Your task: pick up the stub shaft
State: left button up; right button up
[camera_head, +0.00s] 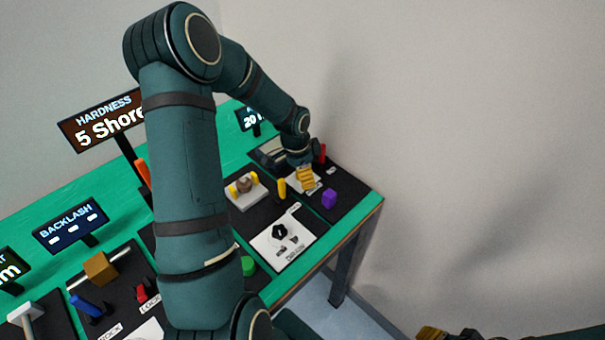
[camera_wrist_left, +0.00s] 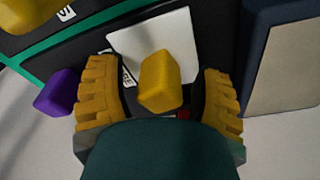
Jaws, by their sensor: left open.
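A short yellow piece with blunt edges (camera_wrist_left: 161,82) stands between my left fingers in the left wrist view, on or over a white plate (camera_wrist_left: 182,32). It looks like the stub shaft, though no label confirms this. My left gripper (camera_wrist_left: 160,97) is open around it, with a gap on each side. In the head view my left gripper (camera_head: 304,179) is at the far right part of the table and hides most of that spot. Part of my right gripper (camera_head: 435,333) shows at the bottom edge; its jaws cannot be made out.
A purple block (camera_head: 329,198) stands near the left gripper, also in the left wrist view (camera_wrist_left: 57,92). A red post (camera_head: 322,153) is close behind. Another yellow piece (camera_head: 281,187) and a white plate with a black knob (camera_head: 279,232) lie nearer. A dark-edged grey panel (camera_wrist_left: 285,65) is at right.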

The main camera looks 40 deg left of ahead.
pick_arm(q)
grip_shut()
jog(key=shift+r, duration=0.15)
